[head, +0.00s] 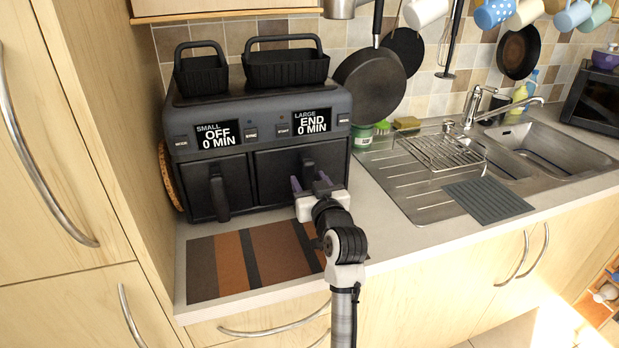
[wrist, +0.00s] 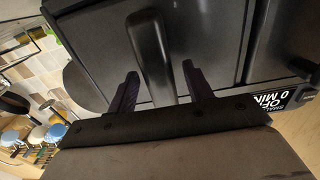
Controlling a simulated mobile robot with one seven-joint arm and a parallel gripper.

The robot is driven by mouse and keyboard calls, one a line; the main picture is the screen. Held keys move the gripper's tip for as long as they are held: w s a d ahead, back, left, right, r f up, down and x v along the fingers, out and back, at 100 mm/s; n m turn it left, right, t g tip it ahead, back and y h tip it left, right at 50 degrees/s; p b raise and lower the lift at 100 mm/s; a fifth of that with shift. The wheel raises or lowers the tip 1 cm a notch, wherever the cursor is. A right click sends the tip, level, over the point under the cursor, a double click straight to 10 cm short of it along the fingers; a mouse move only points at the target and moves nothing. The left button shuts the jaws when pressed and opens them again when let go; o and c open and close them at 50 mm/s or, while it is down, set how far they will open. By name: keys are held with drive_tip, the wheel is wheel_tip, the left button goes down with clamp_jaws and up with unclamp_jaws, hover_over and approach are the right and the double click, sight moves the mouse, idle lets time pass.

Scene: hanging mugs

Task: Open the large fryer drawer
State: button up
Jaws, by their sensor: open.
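The dark air fryer (head: 262,140) stands on the counter with two drawers side by side, both shut. The large drawer (head: 277,182) is the right one, under the display reading "LARGE END 0 MIN". Its black handle (head: 308,174) is partly hidden by my gripper. My gripper (head: 310,185) is open at the front of this drawer. In the wrist view the handle (wrist: 152,55) runs down between the two purple-dark fingers of my gripper (wrist: 160,88), with gaps on both sides. The small drawer (head: 200,185) is on the left with its own handle.
A striped mat (head: 252,262) lies on the counter before the fryer. Two black baskets (head: 285,67) sit on top. A tall cupboard (head: 75,150) closes the left side. Pans, a sink (head: 520,150) and a drying rack are to the right.

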drive_tip(key=shift+w+a, duration=0.1)
drive_tip(key=shift+w, duration=0.05)
drive_tip(key=shift+c, duration=0.4)
clamp_jaws()
